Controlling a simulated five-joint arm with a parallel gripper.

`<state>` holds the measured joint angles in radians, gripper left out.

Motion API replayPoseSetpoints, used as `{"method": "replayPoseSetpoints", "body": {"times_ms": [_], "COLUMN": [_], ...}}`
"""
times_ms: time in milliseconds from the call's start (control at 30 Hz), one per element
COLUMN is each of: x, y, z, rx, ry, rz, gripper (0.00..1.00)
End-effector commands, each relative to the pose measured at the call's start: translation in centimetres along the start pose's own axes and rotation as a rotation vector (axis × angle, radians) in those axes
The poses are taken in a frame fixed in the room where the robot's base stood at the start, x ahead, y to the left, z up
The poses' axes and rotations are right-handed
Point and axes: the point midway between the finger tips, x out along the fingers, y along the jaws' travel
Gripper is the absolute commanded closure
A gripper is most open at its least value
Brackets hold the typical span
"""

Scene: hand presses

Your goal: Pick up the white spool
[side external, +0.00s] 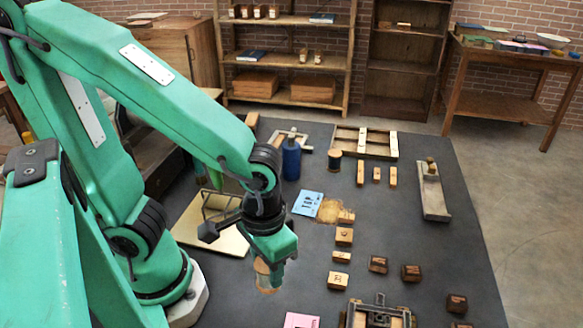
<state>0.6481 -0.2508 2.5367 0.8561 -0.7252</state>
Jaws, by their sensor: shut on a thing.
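My gripper (273,270) is low over the dark mat, left of the middle of the view. It is shut on a pale spool with tan wooden ends, the white spool (262,269). The gripper hides much of the spool, and its lower end shows just under the fingers. I cannot tell whether the spool touches the mat or is slightly above it.
Another spool with dark thread (334,161) stands farther back beside a blue bottle (291,160). Several wooden stamp blocks (343,236) lie to the right. A small press (380,314) stands at the front edge.

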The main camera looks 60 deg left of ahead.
Motion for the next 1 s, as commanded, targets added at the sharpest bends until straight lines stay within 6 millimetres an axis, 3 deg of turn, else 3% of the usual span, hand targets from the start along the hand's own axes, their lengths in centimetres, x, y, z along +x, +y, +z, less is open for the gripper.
{"method": "replayPoseSetpoints", "body": {"times_ms": [300,1000], "x": [-1.1,-1.3], "y": [1.3,1.4], "z": [1.4,1.6], "rx": [0.002,-0.001], "ry": [0.001,0.000], "rz": [0.001,0.000], "gripper": [0.82,0.82]}}
